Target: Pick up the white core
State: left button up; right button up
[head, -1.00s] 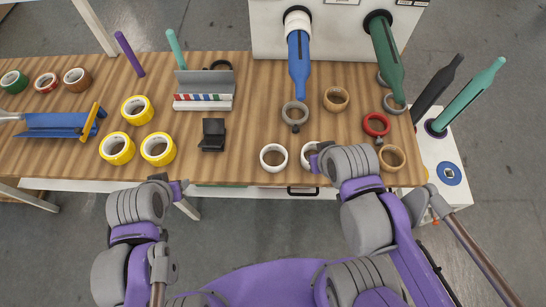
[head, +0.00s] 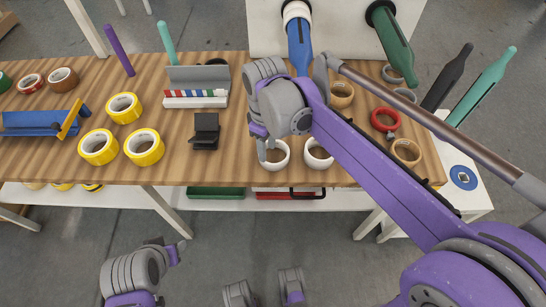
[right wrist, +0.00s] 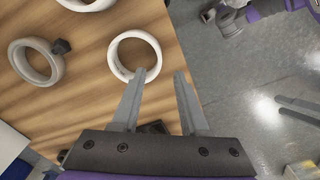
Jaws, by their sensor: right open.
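Two white cores lie near the table's front edge. The left white core (head: 286,155) is under my right gripper (head: 266,150), which partly covers it. The right white core (head: 318,161) lies beside it, apart. In the right wrist view the left white core (right wrist: 114,55) is a whole ring near the fingertips, and the right core (right wrist: 88,4) is cut off at the top. My right gripper (right wrist: 158,72) is open and empty. One finger overlaps the ring's near rim; I cannot tell whether it touches. My left gripper (head: 176,250) is low, off the table, its jaws unclear.
A grey ring (right wrist: 55,70) lies close by. A black holder (head: 205,132) and several yellow tape rolls (head: 144,160) stand to the left. Red (head: 386,127) and tan (head: 406,160) rings lie to the right. The wooden table (head: 225,170) ends just before the cores.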

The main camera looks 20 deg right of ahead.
aim_at(267, 163)
notch_tip(267, 163, down, 8)
jog(key=shift+w+r+b, duration=0.1)
jog(key=shift+b, duration=0.45)
jog(key=shift+c, duration=0.3)
grip_shut()
